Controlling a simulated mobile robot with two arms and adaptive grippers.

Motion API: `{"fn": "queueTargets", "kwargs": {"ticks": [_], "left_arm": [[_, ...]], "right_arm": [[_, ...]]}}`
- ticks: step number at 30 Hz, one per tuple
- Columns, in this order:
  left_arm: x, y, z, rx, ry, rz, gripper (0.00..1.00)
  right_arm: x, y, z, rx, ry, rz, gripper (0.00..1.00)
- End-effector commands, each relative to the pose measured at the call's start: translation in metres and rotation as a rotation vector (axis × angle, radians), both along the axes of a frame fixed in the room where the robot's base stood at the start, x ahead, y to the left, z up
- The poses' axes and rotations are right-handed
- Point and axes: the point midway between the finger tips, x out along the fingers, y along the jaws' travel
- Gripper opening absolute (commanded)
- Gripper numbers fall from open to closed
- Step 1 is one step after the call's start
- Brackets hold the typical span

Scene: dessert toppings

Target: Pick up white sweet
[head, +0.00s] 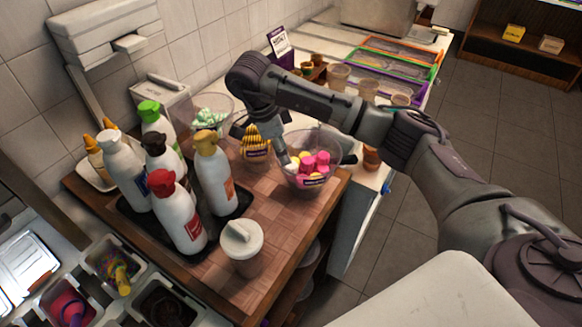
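A clear bowl (306,188) of pink, yellow and white sweets stands near the right edge of the wooden counter. Bright pink sweets (308,164) fill most of what shows in it. A small whitish piece (292,167), seemingly a white sweet, shows at the bowl's left side. My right arm comes in from the right and bends down at the bowl. My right gripper (283,157) points down at the bowl's left rim, close to the whitish piece. Its fingertips are small and partly hidden, so I cannot tell whether they hold anything. My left gripper is out of view.
A yellow-and-dark striped container (256,145) stands just left of the bowl. A bowl of pale green sweets (209,118) is behind the sauce bottles (178,212). A white-lidded cup (242,247) stands in front. Bare counter (284,225) lies between cup and bowl.

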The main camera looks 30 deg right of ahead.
Motion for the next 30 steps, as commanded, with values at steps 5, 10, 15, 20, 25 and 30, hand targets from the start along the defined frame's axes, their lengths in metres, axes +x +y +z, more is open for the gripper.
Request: {"fn": "queueTargets", "kwargs": {"ticks": [5, 10, 15, 20, 25, 30], "left_arm": [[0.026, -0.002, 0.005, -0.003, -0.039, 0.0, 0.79], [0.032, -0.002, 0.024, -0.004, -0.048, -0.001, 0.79], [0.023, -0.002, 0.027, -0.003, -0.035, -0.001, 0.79], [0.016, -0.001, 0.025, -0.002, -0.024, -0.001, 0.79], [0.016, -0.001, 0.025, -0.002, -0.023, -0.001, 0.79], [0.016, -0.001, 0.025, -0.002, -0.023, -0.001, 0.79]], "right_arm": [[-0.002, -0.003, -0.009, 0.002, 0.003, -0.001, 0.4], [-0.007, -0.013, -0.027, 0.0, 0.006, -0.002, 0.4], [-0.007, -0.017, -0.048, 0.0, 0.001, -0.001, 0.4], [-0.006, -0.018, -0.052, 0.001, -0.001, 0.0, 0.4], [-0.006, -0.018, -0.051, 0.001, -0.001, 0.0, 0.28], [-0.006, -0.018, -0.051, 0.0, -0.001, 0.0, 0.18]]}}
